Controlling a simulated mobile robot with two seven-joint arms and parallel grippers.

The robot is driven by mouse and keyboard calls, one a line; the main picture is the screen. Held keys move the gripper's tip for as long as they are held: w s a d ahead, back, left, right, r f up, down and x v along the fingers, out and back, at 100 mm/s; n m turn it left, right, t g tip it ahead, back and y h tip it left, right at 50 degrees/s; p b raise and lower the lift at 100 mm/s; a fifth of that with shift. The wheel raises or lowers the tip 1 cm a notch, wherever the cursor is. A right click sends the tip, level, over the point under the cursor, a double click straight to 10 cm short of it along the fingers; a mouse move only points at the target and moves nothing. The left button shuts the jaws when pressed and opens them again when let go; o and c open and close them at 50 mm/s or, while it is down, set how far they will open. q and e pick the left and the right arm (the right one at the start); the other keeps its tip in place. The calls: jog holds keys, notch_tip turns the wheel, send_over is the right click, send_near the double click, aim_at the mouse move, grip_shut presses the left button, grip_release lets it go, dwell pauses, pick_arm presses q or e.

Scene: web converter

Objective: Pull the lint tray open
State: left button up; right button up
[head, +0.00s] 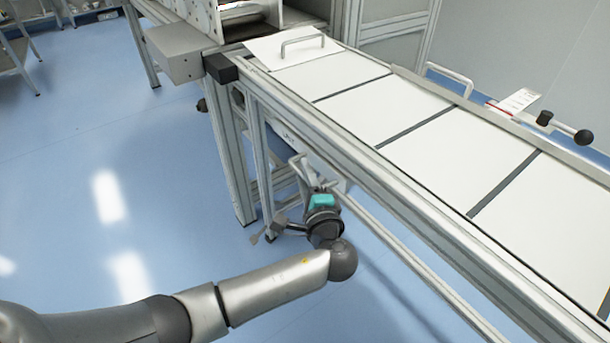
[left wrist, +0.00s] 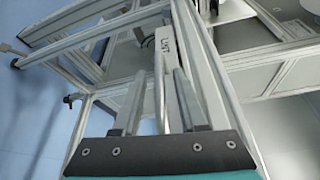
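The lint tray (head: 328,172) is a pale, narrow front under the conveyor's near side rail, partly hidden by my left gripper. In the left wrist view its front (left wrist: 168,48) carries the letters "LINT". A thin metal bar handle (left wrist: 159,92) runs along this front. My left gripper (head: 312,172) is low beside the frame, at the tray. In the left wrist view the left gripper (left wrist: 156,100) has its fingers apart, with the handle between them and gaps visible on both sides. My right gripper is out of view.
The conveyor table (head: 420,140) with white panels runs above and right of the gripper. A frame leg (head: 232,165) stands close on the left, and a long lower rail (head: 410,262) passes on the right. Blue floor (head: 100,160) is open to the left.

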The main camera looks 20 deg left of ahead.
pick_arm(q)
grip_shut()
jog(key=shift+f, duration=0.1)
dwell(1.1)
